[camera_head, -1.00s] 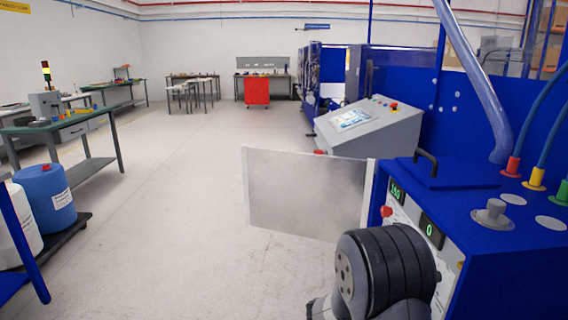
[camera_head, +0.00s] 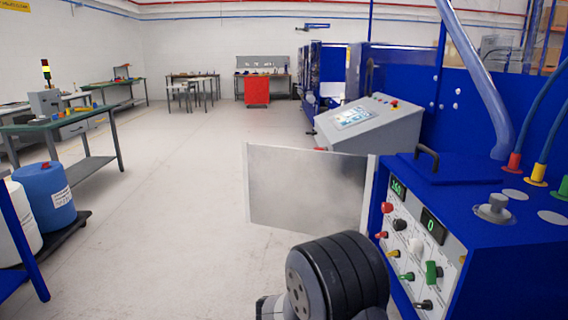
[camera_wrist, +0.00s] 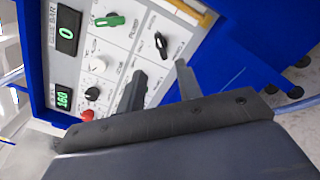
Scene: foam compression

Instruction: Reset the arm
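My gripper (camera_wrist: 160,72) shows in the wrist view as two dark fingers standing apart with nothing between them. It is in front of the blue machine's control panel (camera_wrist: 112,62), which is tilted in this view. The panel carries a green knob (camera_wrist: 110,20), black knobs, a red button (camera_wrist: 87,115) and two green-lit displays. Whether a finger touches the panel cannot be told. In the head view the panel (camera_head: 419,250) is at the lower right, and one dark ribbed link of my arm is at the bottom middle. My gripper is not visible there.
A grey metal panel (camera_head: 305,188) stands upright left of the blue machine (camera_head: 510,250). A grey console (camera_head: 368,125) is behind it. Blue and white drums sit on a low cart (camera_head: 80,228) at far left, near a workbench (camera_head: 50,126). The floor between is clear.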

